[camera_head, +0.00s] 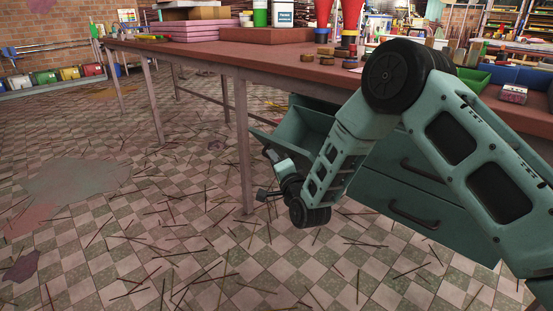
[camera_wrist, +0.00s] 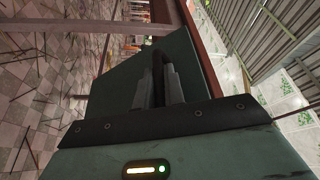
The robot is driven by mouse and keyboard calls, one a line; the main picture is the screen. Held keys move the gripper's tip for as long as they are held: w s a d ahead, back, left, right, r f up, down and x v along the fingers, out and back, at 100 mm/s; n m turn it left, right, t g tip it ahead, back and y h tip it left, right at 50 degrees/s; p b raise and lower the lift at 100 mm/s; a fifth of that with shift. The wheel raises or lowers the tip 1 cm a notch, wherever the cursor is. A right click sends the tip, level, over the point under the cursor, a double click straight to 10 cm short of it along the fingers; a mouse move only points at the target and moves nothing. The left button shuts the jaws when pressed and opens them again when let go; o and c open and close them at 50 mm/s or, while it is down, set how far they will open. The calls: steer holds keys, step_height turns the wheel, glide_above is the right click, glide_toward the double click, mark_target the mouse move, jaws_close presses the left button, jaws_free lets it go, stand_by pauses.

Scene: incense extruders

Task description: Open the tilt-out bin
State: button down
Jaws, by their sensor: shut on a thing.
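The tilt-out bin (camera_head: 308,125) is a dark green bin under the table's edge. In the head view it is tilted outward, and part of its open inside shows. In the wrist view its flat green panel (camera_wrist: 118,82) lies ahead of my gripper (camera_wrist: 159,84). The two grey fingers are closed around a dark bar-shaped handle (camera_wrist: 158,62) on that panel. In the head view my arm reaches down to the bin's outer side, and the fingertips are hard to make out there.
The long red-brown table (camera_head: 190,52) carries trays, tubs and red funnels. Green drawers with black handles (camera_head: 412,214) stand right of the bin, partly behind my arm. A table leg (camera_head: 244,145) stands just left of the bin. The tiled floor (camera_head: 150,210) is open, with scattered thin sticks.

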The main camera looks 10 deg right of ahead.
steer(key=c, duration=1.5)
jaws_free()
steer(key=shift+p+v, duration=0.9)
steer(key=shift+v, duration=7.8)
